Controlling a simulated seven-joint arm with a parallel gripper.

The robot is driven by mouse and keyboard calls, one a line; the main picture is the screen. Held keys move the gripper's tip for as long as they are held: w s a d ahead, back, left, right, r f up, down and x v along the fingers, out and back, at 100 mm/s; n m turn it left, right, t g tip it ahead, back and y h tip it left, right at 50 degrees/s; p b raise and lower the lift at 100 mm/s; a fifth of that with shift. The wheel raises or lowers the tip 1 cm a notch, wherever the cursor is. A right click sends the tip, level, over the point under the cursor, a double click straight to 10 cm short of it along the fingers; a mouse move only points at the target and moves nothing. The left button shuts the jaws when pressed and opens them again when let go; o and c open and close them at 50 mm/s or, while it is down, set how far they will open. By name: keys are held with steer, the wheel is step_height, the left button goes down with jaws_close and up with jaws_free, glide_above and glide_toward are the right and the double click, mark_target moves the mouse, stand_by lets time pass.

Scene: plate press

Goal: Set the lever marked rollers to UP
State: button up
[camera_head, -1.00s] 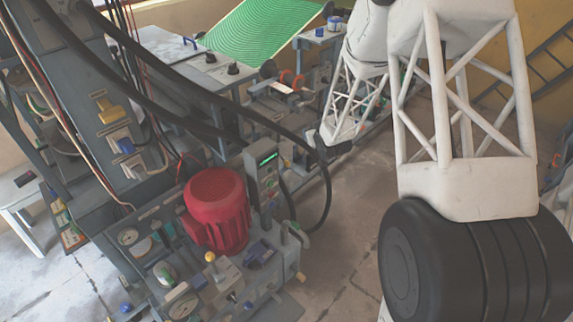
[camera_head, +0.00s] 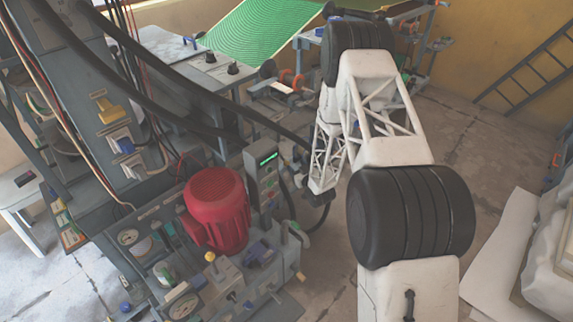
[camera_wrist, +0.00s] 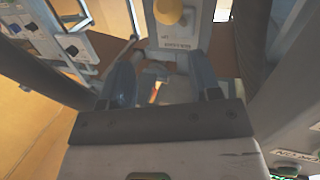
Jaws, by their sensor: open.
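In the wrist view a yellow knob (camera_wrist: 172,12) stands on a grey panel just beyond my gripper (camera_wrist: 162,78). A small label plate (camera_wrist: 178,43) sits below the knob; I cannot read it surely. The two grey-blue fingers are apart with nothing clearly held between them. I cannot tell whether a finger touches the panel. In the head view my white arm reaches down to the press beside the control box with a green display (camera_head: 264,172); the fingers are not clear there. Another yellow-knobbed lever (camera_head: 210,257) stands at the front of the press. No lever marked rollers is readable.
A red motor (camera_head: 217,210) sits beside the control box. Round gauges (camera_head: 183,306) and small blue parts crowd the press front. Black hoses (camera_head: 180,85) cross above the machine. A green sheet (camera_head: 262,30) lies behind. Open floor (camera_head: 480,165) is to the right.

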mark_target(287, 163)
steer(key=f, duration=0.2)
steer(key=s+f, duration=0.1)
steer(key=shift+a+f+y, duration=0.25)
steer(key=shift+a+y, duration=0.1)
steer(key=shift+y, duration=0.05)
steer(key=shift+w, duration=0.1)
steer(key=shift+x, duration=3.8)
steer(key=shift+r, duration=0.1)
jaws_close()
